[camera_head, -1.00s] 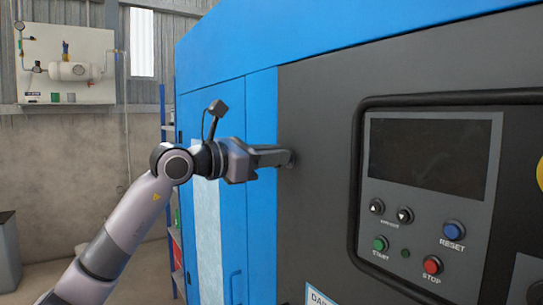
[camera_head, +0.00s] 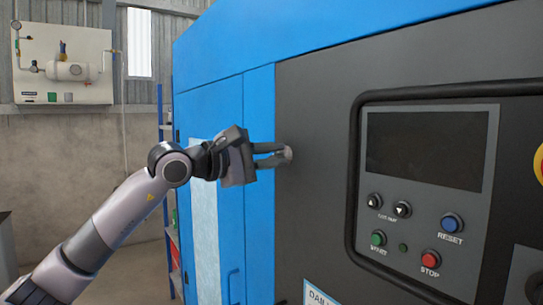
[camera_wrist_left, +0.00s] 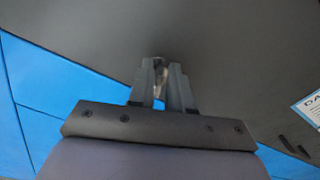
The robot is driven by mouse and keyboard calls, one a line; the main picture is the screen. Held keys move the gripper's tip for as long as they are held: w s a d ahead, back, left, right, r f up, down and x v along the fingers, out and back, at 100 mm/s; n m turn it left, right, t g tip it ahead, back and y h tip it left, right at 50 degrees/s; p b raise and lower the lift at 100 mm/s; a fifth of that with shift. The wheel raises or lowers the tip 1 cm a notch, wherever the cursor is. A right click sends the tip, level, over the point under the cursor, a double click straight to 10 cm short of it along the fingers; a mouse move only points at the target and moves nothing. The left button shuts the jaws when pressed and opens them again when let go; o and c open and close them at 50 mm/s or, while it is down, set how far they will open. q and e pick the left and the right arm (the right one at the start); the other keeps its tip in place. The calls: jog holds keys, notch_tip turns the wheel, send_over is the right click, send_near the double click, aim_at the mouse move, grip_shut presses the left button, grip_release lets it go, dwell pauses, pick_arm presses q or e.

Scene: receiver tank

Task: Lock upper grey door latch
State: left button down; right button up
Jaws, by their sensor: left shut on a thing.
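The upper grey door latch (camera_head: 288,153) is a small round grey piece on the left part of the dark grey door (camera_head: 315,220). My left gripper (camera_head: 284,155) reaches it from the left, its fingers pointing right and shut on the latch. In the left wrist view the two fingers (camera_wrist_left: 160,72) close around the latch (camera_wrist_left: 159,68), whose light metal part shows between them. The fingers hide most of the latch, so I cannot tell its exact angle. My right gripper is not in view.
A control panel (camera_head: 430,200) with a dark screen and several buttons is right of the latch. Blue cabinet panels (camera_head: 260,200) lie left of the door. A wall board with a small tank (camera_head: 68,70) is far back left. A label (camera_head: 318,295) is below.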

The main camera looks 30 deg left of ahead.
pick_arm(q)
jog(key=shift+f+m, duration=0.2)
jog(key=shift+m, duration=1.8)
jog(key=c, duration=1.2)
grip_release()
jog(key=shift+s, duration=0.1)
jog(key=shift+b+v, duration=1.35)
jog(key=shift+v, duration=2.1)
